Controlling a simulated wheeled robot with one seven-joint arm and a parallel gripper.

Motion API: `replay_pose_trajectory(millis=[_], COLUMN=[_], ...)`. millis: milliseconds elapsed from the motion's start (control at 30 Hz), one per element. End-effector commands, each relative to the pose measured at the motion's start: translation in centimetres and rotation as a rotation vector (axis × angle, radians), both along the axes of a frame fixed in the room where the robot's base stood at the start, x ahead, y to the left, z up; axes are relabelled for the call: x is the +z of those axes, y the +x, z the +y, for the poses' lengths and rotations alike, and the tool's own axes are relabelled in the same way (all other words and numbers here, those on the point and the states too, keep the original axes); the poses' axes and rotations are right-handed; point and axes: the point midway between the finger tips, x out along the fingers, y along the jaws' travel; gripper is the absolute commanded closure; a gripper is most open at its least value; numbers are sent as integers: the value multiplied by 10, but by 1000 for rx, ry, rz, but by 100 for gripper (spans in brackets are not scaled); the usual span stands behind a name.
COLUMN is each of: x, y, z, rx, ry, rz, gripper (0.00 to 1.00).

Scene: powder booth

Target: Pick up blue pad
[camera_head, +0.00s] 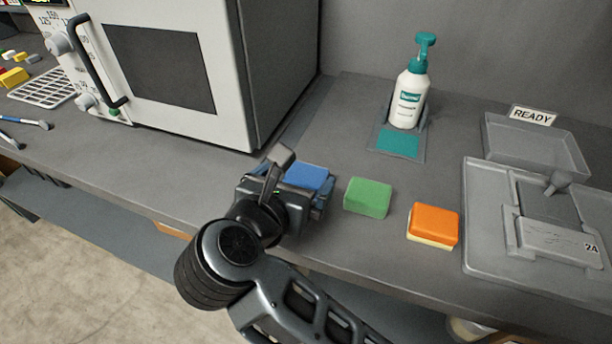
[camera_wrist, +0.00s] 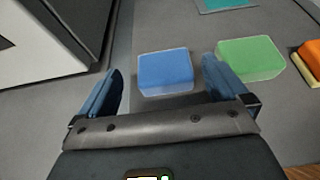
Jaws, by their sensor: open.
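The blue pad (camera_head: 307,177) lies on the grey bench, partly hidden by my gripper in the head view. In the wrist view the blue pad (camera_wrist: 165,71) lies ahead of and between the two open fingers, nearer the right one. My gripper (camera_wrist: 162,85) is open and empty. In the head view my gripper (camera_head: 318,195) is over the bench beside the blue pad. I cannot tell its exact height above the bench.
A green pad (camera_head: 368,197) lies just right of the blue pad, close to my right finger. An orange pad (camera_head: 433,225) lies further right. A white oven-like box (camera_head: 185,75) stands at left. A pump bottle (camera_head: 408,98) and grey tray (camera_head: 480,235) stand right.

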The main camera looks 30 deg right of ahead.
Motion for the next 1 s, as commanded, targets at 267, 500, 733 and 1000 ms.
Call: replay_pose_trajectory(millis=[267,500,733,1000], x=[-13,-22,-22,-22], y=[16,26,26,26], z=[-29,-42,-42,-42], rx=[-1,0,1,1], ry=[-1,-1,0,0], rz=[1,1,0,0], gripper=[0,0,4,30])
